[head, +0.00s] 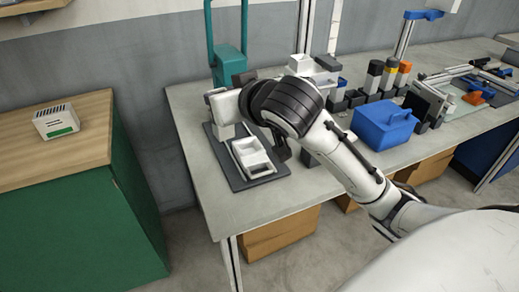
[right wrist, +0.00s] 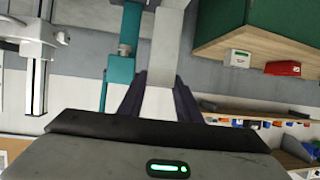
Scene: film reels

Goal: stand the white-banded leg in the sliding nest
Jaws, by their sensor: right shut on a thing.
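My right arm reaches across the bench to a dark base plate (head: 238,183) at its left end. A white tray-like part with recesses (head: 253,166), apparently the sliding nest, lies on that plate. My right gripper, mostly hidden in the head view by its own wrist, shows in the right wrist view (right wrist: 158,104), its dark fingers shut on a pale block (right wrist: 157,106). I cannot tell what that block belongs to. Dark legs stand upright at the back: one apparently pale-banded (head: 375,71), one yellow-banded (head: 390,69), one orange-banded (head: 404,69). My left gripper is not in view.
A teal press-like frame (head: 229,64) stands behind the plate. A blue box (head: 382,126) sits right of my forearm. A blue-and-white fixture (head: 478,82) occupies the far right bench. The front left bench (head: 217,212) is bare. A green cabinet (head: 75,220) stands left, across a gap.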

